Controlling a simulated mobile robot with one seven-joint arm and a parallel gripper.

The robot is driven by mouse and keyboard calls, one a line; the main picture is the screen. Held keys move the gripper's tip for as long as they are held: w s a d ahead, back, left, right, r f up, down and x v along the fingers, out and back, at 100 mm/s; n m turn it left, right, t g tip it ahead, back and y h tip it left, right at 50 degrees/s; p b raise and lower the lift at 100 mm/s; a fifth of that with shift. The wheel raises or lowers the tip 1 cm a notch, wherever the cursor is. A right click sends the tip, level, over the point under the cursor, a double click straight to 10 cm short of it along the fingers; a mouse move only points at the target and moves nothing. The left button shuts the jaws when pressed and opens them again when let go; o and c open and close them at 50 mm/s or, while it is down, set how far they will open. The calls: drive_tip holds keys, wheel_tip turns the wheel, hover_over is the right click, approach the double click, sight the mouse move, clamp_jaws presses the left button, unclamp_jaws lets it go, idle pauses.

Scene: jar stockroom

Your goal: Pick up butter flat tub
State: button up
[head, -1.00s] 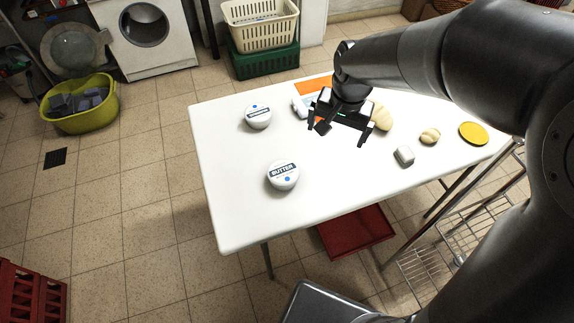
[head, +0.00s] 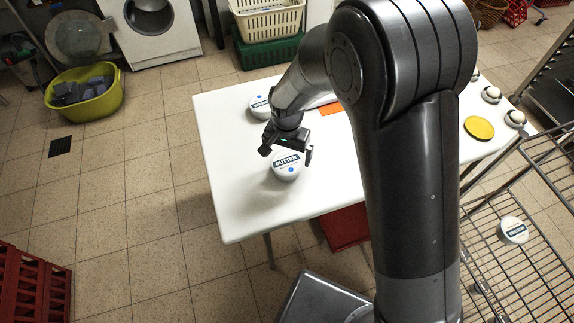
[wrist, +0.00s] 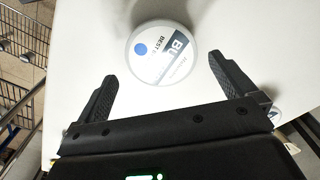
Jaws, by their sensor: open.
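The butter flat tub (head: 286,170) is a round white tub with a dark label reading BUTTER and a blue dot. It sits upright on the white table (head: 240,205), towards its front left. In the wrist view the tub (wrist: 163,52) lies just beyond the fingertips, centred between them and not touching. My gripper (head: 287,152) is open and empty above the tub's far side. It also shows in the wrist view (wrist: 158,80). A second white tub (head: 261,107) with a blue dot stands farther back, partly hidden by my arm.
A yellow disc (head: 479,128) lies at the table's right end. A wire rack (head: 530,260) on the right holds another white tub (head: 513,230). My arm hides the table's middle. The front left of the table is clear.

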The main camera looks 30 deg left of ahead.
sight(287, 162)
wheel_tip(287, 162, down, 5)
drive_tip(key=shift+w+a+f, duration=0.1)
idle(0.3)
drive_tip(key=c, duration=1)
drive_tip(key=shift+o, duration=0.2)
